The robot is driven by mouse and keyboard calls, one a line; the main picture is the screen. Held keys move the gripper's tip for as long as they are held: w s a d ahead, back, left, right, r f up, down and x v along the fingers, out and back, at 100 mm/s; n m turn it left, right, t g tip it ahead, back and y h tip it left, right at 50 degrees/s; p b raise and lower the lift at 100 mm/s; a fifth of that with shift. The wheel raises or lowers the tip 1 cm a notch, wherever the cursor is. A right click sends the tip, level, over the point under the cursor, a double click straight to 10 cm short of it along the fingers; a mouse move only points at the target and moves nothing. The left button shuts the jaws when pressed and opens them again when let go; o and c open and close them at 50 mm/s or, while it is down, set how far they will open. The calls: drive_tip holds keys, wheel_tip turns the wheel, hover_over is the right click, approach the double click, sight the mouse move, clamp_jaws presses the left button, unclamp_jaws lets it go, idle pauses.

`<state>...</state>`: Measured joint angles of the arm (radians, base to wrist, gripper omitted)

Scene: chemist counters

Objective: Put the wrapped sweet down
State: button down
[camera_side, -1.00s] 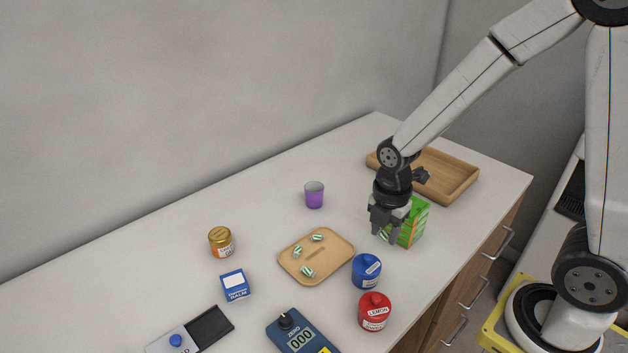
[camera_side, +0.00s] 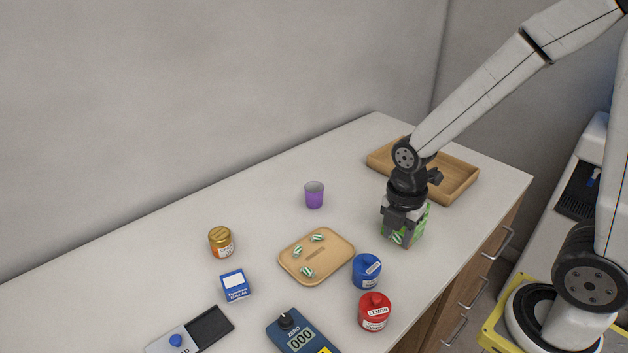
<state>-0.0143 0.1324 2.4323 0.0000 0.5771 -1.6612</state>
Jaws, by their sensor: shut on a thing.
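My gripper (camera_side: 397,238) points down and is shut on a green-and-white striped wrapped sweet (camera_side: 397,240). It is in front of a green box (camera_side: 421,228) in this view and hides much of it. I cannot tell whether the sweet touches the box or how high it is above the counter. A tan wooden tray (camera_side: 335,268) lies to the left of my gripper. Three similar striped sweets lie on it, at its back (camera_side: 317,238), left (camera_side: 298,250) and front (camera_side: 307,272).
A blue jar (camera_side: 367,272) and a red lemon jar (camera_side: 374,313) stand in front. A purple cup (camera_side: 314,195), amber jar (camera_side: 221,242), balm box (camera_side: 235,286), blue meter (camera_side: 300,335) and scale (camera_side: 190,332) stand left. A wooden crate (camera_side: 455,190) is behind. The counter's back left is clear.

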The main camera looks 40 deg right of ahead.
drive_tip(key=shift+w+d, duration=0.1)
drive_tip(key=shift+w+d, duration=0.45)
drive_tip(key=shift+m, duration=0.4)
drive_tip(key=w+d, duration=0.2)
drive_tip(key=d, duration=0.3)
drive_tip(key=w+d, duration=0.2)
drive_tip(key=d, duration=0.3)
drive_tip(key=w+d, duration=0.2)
drive_tip(key=d, duration=0.3)
drive_tip(key=shift+w+d+r, duration=0.1)
drive_tip(key=shift+w+r, duration=0.15)
drive_tip(key=shift+r, duration=0.15)
drive_tip(key=s+d, duration=0.3)
drive_tip(key=d, duration=1.6)
drive_tip(key=shift+d, duration=0.3)
drive_tip(key=shift+f, duration=0.1)
